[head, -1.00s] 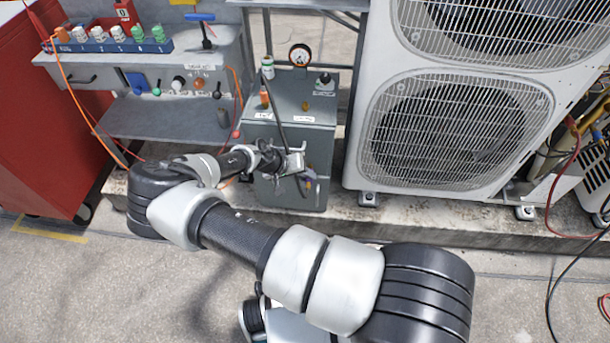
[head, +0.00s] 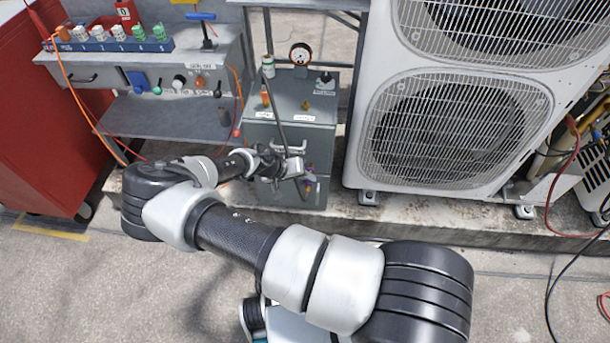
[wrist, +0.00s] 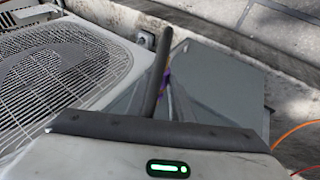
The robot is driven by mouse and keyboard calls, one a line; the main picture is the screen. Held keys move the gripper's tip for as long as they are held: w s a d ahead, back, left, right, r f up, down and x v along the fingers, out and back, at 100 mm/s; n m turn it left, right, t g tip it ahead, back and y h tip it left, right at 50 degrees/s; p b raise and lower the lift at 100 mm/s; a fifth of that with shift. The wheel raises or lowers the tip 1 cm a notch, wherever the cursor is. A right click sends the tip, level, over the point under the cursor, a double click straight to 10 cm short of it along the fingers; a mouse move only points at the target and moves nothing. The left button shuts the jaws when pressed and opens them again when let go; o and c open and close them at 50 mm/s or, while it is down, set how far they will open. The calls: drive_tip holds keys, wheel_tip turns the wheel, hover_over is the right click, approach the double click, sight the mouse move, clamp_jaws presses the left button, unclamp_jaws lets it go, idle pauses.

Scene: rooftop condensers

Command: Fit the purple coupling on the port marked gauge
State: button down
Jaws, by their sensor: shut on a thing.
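My gripper (head: 302,174) is in front of the grey cabinet (head: 262,138), below its top. It is shut; its fingertips are largely hidden. A small purple piece, the coupling (head: 310,187), shows at the jaws, partly covered. On the cabinet top stand an orange fitting (head: 265,97) and a brass fitting (head: 305,104). White labels (head: 304,118) are on the cabinet's front edge, too small to read. I cannot tell which marks the gauge port.
A large condenser (head: 356,150) stands close on the right. A workbench (head: 190,68) with a blue rack (head: 105,45) of several fittings is on the left.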

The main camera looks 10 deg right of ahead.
sight(307, 188)
drive_tip(key=shift+s+a+p, duration=0.25)
drive_tip(key=shift+s, duration=0.55)
drive_tip(key=shift+s+a+p, duration=0.2)
drive_tip(key=shift+s, duration=0.55)
